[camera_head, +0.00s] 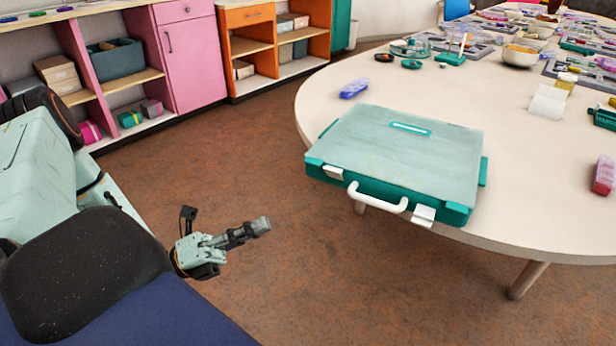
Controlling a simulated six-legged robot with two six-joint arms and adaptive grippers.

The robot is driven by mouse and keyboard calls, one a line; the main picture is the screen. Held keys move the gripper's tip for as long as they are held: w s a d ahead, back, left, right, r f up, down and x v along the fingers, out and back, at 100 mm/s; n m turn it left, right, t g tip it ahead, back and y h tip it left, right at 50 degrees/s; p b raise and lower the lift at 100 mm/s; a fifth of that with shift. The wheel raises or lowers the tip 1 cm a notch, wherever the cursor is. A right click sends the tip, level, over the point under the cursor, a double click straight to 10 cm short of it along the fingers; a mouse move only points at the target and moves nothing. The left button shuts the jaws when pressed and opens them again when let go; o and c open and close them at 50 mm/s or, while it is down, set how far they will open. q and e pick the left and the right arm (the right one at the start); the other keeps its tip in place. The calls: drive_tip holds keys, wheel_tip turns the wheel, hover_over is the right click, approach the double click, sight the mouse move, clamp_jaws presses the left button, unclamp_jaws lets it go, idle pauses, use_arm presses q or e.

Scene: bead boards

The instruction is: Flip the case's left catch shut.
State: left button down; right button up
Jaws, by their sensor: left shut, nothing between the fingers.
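A teal case (400,150) with a pale, see-through-looking lid lies closed near the edge of the round table. A white handle (377,199) sticks out from its front side. A white left catch (333,172) sits left of the handle, and a white right catch (423,215) sits right of it. I cannot tell clearly whether either catch is flipped shut. My left gripper (262,225) is shut and empty, over the floor to the left of the table, well apart from the case. My right gripper is not in view.
Pink and orange cabinets stand at the back left. The floor between me and the table is clear.

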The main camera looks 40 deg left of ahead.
sight(335, 173)
use_arm(q)
drive_tip(key=shift+w+a+r+b+x, duration=0.15)
drive_tip(key=shift+w+a+b+x, duration=0.15)
drive_tip(key=shift+x, duration=1.85)
drive_tip(key=shift+w+a+r+b+x, duration=0.2)
drive_tip(key=shift+a+b+x, duration=0.2)
drive_tip(key=shift+x, duration=1.75)
drive_tip(key=shift+w+a+r+b+x, duration=0.2)
drive_tip(key=shift+a+b+x, duration=0.15)
drive_tip(key=shift+x, duration=1.85)
drive_tip(key=shift+s, duration=0.1)
drive_tip(key=shift+r+n+y+p, duration=0.15)
drive_tip(key=shift+n+y+p, duration=0.2)
drive_tip(key=shift+p, duration=0.55)
drive_tip(key=shift+r+n+y+p, duration=0.3)
drive_tip(key=shift+n+p, duration=0.25)
drive_tip(key=shift+p, duration=0.65)
drive_tip(key=n+y+p, duration=0.1)
drive_tip(key=p, duration=0.2)
drive_tip(key=r+n+g+p, duration=0.1)
drive_tip(key=p, duration=0.2)
drive_tip(key=w+n+y+p, duration=0.1)
drive_tip(key=p, duration=0.2)
drive_tip(key=shift+r+n+g+y, duration=0.3)
drive_tip(key=shift+n+y, duration=0.05)
drive_tip(key=shift+n, duration=0.05)
drive_tip(key=shift+w+a+n+g+y+p, duration=0.1)
drive_tip(key=shift+w+n+g+y+p, duration=0.3)
drive_tip(key=shift+p, duration=1.1)
